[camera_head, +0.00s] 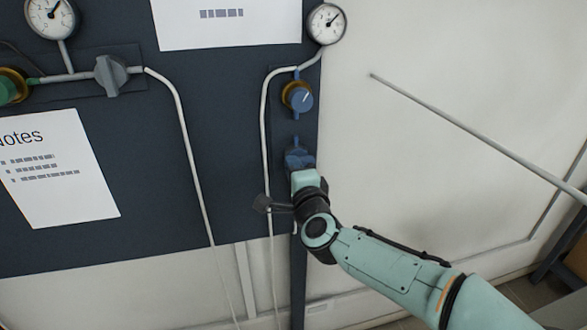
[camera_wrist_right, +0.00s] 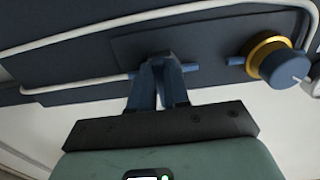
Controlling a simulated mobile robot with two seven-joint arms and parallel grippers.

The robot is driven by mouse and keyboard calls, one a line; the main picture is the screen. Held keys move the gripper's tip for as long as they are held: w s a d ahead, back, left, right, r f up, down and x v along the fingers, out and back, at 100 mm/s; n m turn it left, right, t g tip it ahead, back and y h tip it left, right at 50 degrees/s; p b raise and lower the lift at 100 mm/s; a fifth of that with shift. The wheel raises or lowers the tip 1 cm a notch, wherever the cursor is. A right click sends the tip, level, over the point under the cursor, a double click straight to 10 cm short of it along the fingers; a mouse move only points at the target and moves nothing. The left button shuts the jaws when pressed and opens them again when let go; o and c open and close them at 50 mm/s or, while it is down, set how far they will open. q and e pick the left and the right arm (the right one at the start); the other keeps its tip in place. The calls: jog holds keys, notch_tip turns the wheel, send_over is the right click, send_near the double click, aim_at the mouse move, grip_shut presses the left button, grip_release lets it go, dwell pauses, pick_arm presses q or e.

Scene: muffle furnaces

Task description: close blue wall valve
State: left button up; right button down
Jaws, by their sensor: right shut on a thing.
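The blue wall valve (camera_head: 297,153) is on the dark panel's narrow right strip, below a blue regulator knob (camera_head: 299,98). My right gripper (camera_head: 300,165) reaches it from below and is shut on it. In the right wrist view, the two fingers (camera_wrist_right: 160,72) close together at the blue valve (camera_wrist_right: 163,58), with short blue pipe stubs on both sides. The fingers hide most of the handle, so I cannot tell its exact angle. My left gripper is not in view.
The regulator with its brass ring (camera_wrist_right: 270,60) sits close beside the valve. A pressure gauge (camera_head: 326,23) and white tubing run above and left of it. A grey valve (camera_head: 111,75) is further left. A thin rod (camera_head: 470,135) crosses the pale wall at right.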

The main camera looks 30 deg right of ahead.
jog(key=c, duration=1.1)
grip_release()
jog(key=b+v, duration=0.1)
jog(key=v, duration=1.2)
jog(key=shift+s, duration=0.25)
jog(key=shift+f, duration=0.1)
